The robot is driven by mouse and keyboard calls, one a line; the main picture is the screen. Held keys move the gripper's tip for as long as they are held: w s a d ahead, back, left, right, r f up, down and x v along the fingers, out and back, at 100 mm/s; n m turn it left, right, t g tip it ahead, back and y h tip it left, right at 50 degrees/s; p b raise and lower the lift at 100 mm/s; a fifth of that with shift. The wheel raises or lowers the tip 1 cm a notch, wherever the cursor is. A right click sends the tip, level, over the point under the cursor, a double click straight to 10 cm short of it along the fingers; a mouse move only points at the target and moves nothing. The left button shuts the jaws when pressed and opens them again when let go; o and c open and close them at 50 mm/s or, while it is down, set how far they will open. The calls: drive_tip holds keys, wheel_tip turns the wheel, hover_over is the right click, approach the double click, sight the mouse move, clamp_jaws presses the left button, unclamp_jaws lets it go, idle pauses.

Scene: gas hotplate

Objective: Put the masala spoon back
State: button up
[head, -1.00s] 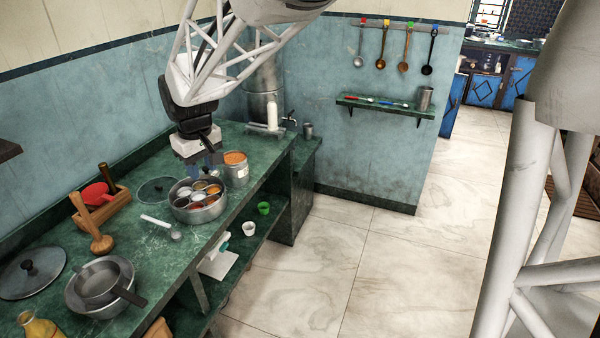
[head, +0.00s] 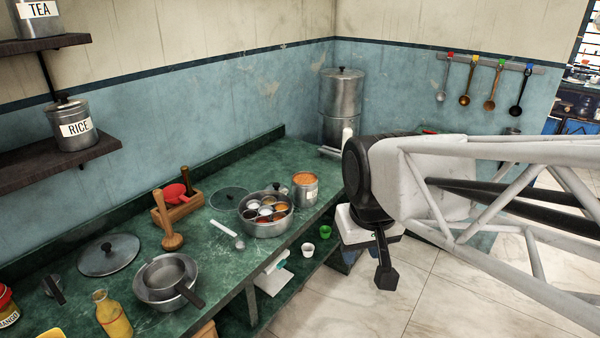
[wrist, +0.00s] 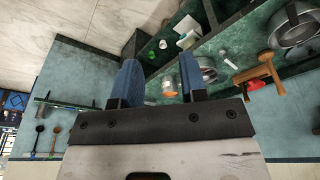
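A small spoon with a pale handle (head: 223,230) and a round metal bowl lies on the green counter, just left of the masala box; I take it for the masala spoon. It also shows small in the wrist view (wrist: 228,61). The masala box (head: 266,228) is a round open steel tin holding several small cups of coloured spices. It is partly hidden behind a finger in the wrist view (wrist: 208,70). My gripper (wrist: 158,72) is open, its two blue fingers wide apart with nothing held between them. In the head view it is right of the counter, its fingers mostly hidden.
A jar of orange contents (head: 305,190) stands right of the masala box, and a clear lid (head: 229,198) lies behind it. A wooden rack (head: 180,207), a wooden masher (head: 171,235) and pans (head: 165,280) are to the left. Ladles (head: 490,88) hang on the back wall.

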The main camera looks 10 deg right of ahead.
drive_tip(key=shift+m, duration=0.4)
drive_tip(key=s, duration=0.1)
drive_tip(key=s+d+f, duration=0.1)
drive_tip(key=s, duration=0.3)
drive_tip(key=shift+d+f, duration=0.15)
drive_tip(key=shift+f, duration=0.05)
